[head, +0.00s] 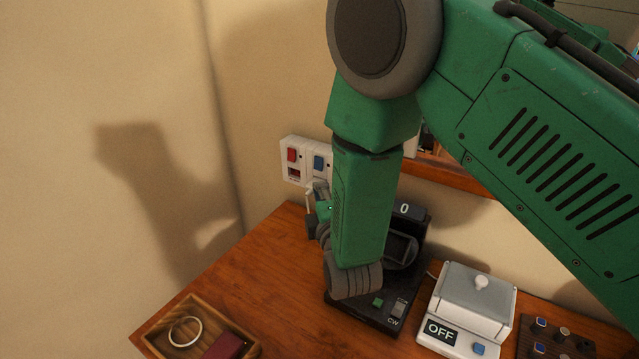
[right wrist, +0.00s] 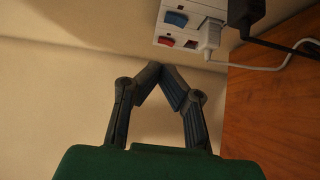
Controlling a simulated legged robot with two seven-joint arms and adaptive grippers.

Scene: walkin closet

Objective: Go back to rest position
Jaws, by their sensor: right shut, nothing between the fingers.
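My right arm, green with grey joints, comes in from the upper right in the head view and reaches down over the wooden desk (head: 262,262). My right gripper (right wrist: 160,70) shows in the right wrist view with its dark fingertips together and nothing between them. It is near the wall, below and left of the white socket panel (right wrist: 192,22) in that view, apart from it. In the head view the arm mostly hides this gripper. My left gripper is in neither view.
The socket panel (head: 293,160) has red and blue switches. A white plug (right wrist: 210,35) sits in it. On the desk are a black device (head: 368,312) partly behind my arm, a white box device (head: 468,305) reading OFF, and a wooden tray (head: 160,335) with a ring (head: 185,331).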

